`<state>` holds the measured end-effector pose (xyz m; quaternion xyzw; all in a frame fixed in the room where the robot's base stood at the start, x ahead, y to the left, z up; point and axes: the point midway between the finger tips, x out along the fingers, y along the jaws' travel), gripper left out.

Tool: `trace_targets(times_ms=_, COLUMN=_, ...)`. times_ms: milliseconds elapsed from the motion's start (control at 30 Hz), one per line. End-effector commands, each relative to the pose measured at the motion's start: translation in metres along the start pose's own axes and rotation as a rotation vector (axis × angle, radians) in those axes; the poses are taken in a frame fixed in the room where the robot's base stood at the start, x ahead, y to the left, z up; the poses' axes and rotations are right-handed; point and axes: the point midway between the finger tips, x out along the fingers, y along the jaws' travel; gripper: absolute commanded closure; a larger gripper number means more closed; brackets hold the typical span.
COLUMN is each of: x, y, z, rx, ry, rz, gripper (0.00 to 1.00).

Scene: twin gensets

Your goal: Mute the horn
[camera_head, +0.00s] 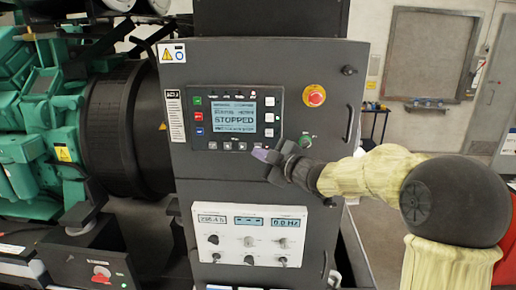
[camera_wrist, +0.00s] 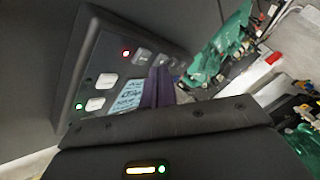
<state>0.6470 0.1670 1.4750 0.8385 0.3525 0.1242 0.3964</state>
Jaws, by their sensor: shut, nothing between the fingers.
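The genset controller (camera_head: 235,118) is a dark panel on the grey cabinet, with a lit display (camera_head: 234,121) reading STOPPED. Green, red and blue buttons run down its left side, pale buttons down its right, and small buttons along the bottom. Their symbols are too small to tell which one mutes the horn. My gripper (camera_head: 262,155) is shut and empty, its purple fingertips by the controller's lower right corner. In the wrist view, the fingertips (camera_wrist: 160,86) cover part of the controller (camera_wrist: 110,85) beside its display (camera_wrist: 127,98). I cannot tell whether they touch it.
A white meter panel (camera_head: 249,234) with knobs is lower on the cabinet. The green engine (camera_head: 30,130) is at left. Open floor shows at right.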

Motion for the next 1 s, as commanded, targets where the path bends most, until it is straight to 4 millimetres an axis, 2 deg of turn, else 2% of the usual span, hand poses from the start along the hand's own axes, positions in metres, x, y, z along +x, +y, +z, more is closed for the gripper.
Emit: trace_targets(times_ms=1000, x=0.0062, y=0.0047, z=0.0042, rx=0.000, ry=0.000, rz=0.000, gripper=1.00)
